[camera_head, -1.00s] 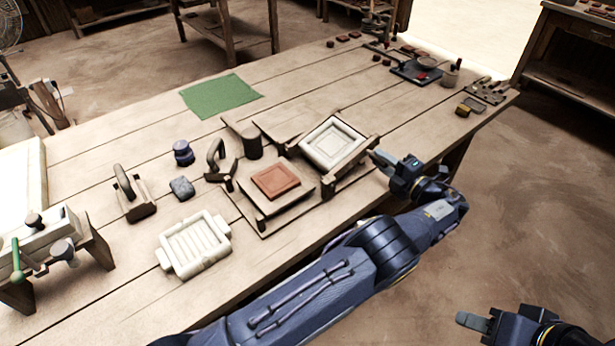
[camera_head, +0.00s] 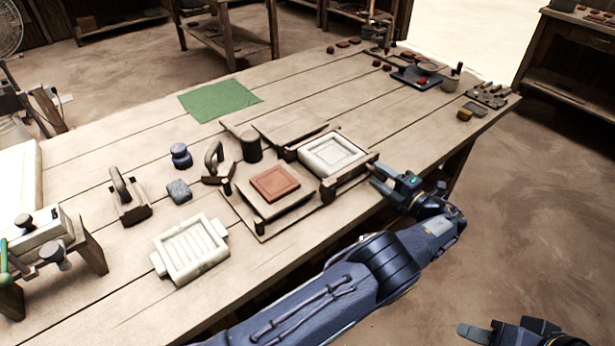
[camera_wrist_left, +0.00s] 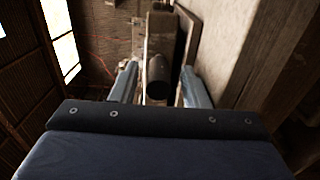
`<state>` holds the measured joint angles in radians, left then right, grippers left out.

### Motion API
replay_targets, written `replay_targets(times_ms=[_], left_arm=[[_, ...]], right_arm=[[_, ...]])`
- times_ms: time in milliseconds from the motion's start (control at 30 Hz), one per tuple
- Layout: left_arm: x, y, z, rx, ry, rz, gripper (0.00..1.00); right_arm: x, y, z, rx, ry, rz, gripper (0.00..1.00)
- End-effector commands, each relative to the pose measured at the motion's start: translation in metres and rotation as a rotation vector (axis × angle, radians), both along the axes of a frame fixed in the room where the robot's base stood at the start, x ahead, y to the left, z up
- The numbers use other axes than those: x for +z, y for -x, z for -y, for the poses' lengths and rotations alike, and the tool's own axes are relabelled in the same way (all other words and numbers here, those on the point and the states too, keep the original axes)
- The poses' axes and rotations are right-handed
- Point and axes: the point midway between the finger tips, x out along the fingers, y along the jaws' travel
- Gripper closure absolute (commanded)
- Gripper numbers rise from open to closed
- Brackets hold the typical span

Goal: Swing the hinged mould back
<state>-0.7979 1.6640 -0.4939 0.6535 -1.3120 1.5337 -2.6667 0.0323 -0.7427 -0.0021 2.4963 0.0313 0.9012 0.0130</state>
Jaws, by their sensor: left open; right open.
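The hinged mould (camera_head: 333,155), a pale square plate in a dark wooden frame, lies swung over to the right side of the press and looks nearly flat. A red clay tile (camera_head: 275,183) lies on the press bed left of it. My left gripper (camera_head: 379,178) is open beside the mould frame's right front corner. In the left wrist view a dark round handle end (camera_wrist_left: 158,78) shows between its two open fingers (camera_wrist_left: 157,88); I cannot tell whether they touch it. My right gripper (camera_head: 478,332) is at the bottom right, off the table and empty.
A pale slatted tray (camera_head: 190,250), a wooden hand tool (camera_head: 130,202), a grey block (camera_head: 179,191) and a dark blue knob-like object (camera_head: 181,155) are left of the press. A green cloth (camera_head: 220,98) lies behind. Bare table shows right of the cloth.

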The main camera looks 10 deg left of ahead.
Motion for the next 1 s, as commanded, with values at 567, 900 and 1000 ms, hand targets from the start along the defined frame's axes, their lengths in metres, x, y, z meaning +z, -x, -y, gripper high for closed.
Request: replay_targets(times_ms=[567,900,1000], left_arm=[[-0.001,0.041,0.054,-0.003,0.001,0.002,0.58],[0.0,0.048,0.062,-0.001,0.0,0.0,0.58],[0.0,0.048,0.062,-0.001,0.0,0.0,0.58]], right_arm=[[-0.017,0.0,0.0,0.0,0.0,0.0,0.58],[-0.018,0.0,0.0,0.0,0.0,0.0,0.58],[-0.018,0.0,0.0,0.0,0.0,0.0,0.58]])
